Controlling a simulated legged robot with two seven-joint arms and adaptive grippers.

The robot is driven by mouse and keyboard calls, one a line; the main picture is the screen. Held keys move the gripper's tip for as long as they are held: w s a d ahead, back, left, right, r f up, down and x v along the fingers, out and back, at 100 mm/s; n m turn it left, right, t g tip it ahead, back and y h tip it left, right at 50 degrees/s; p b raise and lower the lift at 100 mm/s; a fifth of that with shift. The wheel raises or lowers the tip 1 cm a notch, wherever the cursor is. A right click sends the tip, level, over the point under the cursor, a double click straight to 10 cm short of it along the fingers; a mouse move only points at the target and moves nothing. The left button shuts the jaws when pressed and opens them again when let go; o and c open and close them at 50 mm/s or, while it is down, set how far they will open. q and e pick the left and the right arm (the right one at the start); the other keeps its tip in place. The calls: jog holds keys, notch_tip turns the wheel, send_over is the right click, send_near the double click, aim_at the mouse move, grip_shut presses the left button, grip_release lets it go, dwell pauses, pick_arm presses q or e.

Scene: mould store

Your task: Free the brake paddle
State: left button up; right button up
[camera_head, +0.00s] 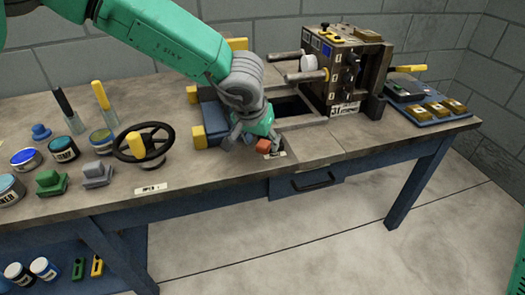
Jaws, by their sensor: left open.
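My left arm reaches in from the upper left, and its left gripper (245,140) is open over the middle of the bench, pointing down. A small orange-red piece (263,146), which looks like the brake paddle, is right at its fingertips by the bench's front edge. I cannot tell whether the fingers touch it. A small label lies beside it, partly hidden. The gripper hides part of a blue block with yellow ends (213,118). My right gripper is not in view.
A black handwheel (143,147) with a yellow knob, several cans and brushes stand left. A blue tray (427,109) with brass pieces lies right. A drawer (316,181) is below.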

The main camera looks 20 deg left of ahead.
pick_arm(q)
jog(key=shift+x, duration=1)
